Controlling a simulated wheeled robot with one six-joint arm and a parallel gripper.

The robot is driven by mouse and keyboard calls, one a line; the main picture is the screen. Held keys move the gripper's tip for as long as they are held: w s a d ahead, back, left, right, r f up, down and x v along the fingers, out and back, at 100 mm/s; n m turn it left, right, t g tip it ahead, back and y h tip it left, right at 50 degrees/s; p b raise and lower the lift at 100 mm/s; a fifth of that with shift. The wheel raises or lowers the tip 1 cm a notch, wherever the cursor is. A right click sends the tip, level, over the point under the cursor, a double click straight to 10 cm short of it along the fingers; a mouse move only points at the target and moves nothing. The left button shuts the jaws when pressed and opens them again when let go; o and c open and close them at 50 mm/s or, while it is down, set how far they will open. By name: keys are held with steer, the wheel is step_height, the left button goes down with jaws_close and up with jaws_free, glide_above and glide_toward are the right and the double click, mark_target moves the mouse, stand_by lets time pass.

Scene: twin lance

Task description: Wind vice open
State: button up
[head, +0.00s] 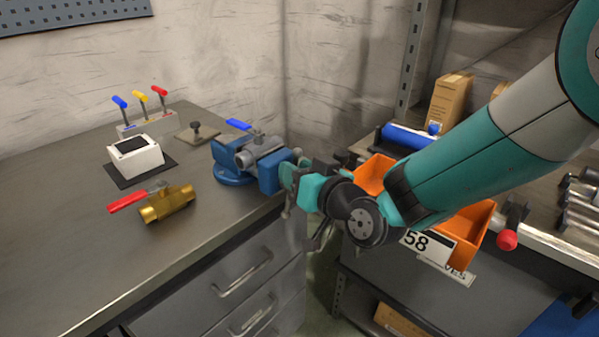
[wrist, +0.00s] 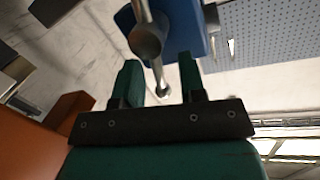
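The blue vice (head: 235,172) stands at the right end of the grey workbench. A grey metal valve with a blue lever (head: 258,150) sits at its jaws. My gripper (head: 291,186) is at the vice's front, on its right side. In the wrist view the vice's blue body (wrist: 188,28) is ahead, with its steel screw end and handle bar (wrist: 147,40). The bar's ball end lies between the two green fingers of my gripper (wrist: 159,62). The fingers stand apart with gaps beside the bar. The head view mostly hides the handle behind my gripper.
On the bench are a brass valve with a red lever (head: 168,203), a white box (head: 134,158) and a stand with coloured levers (head: 145,122). An orange bin (head: 470,232) and cardboard box (head: 449,101) stand right of my gripper. Drawers (head: 243,275) lie below the bench.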

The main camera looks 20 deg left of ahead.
steer(key=shift+d, duration=0.1)
steer(key=b+v, duration=0.8)
steer(key=v, duration=0.9)
steer(key=shift+s+d, duration=0.1)
